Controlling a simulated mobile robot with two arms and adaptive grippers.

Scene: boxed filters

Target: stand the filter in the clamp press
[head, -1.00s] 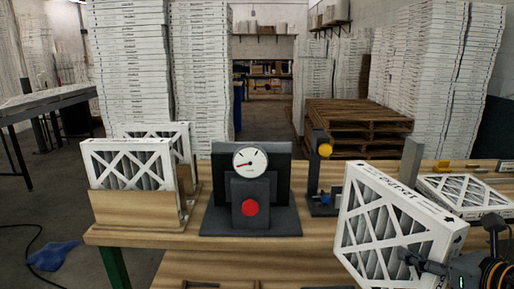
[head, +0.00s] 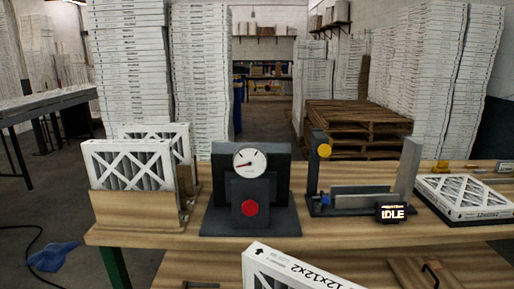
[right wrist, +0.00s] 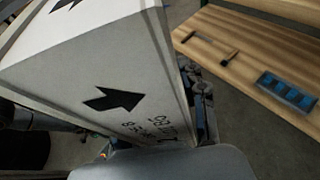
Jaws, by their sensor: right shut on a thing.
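The held filter (head: 296,272) is a white cardboard-framed box at the bottom edge of the head view, tilted and mostly cut off. An arrow and "12x12x2" show on its edge. It fills much of the right wrist view (right wrist: 95,85). My right gripper (right wrist: 203,105) is partly seen there, shut on it. On the bench are a dark fixture with a dial and red knob (head: 250,205) and a dark fixture with a yellow knob, low channel and "IDLE" display (head: 350,200). I cannot tell which is the clamp press; neither holds a filter. My left gripper is not in view.
A wooden rack (head: 135,210) holds two upright filters at the bench's left. Another filter (head: 466,196) lies flat at the right. The bench front (head: 330,236) is mostly clear. A lower wooden surface with a handle (head: 430,268) is below.

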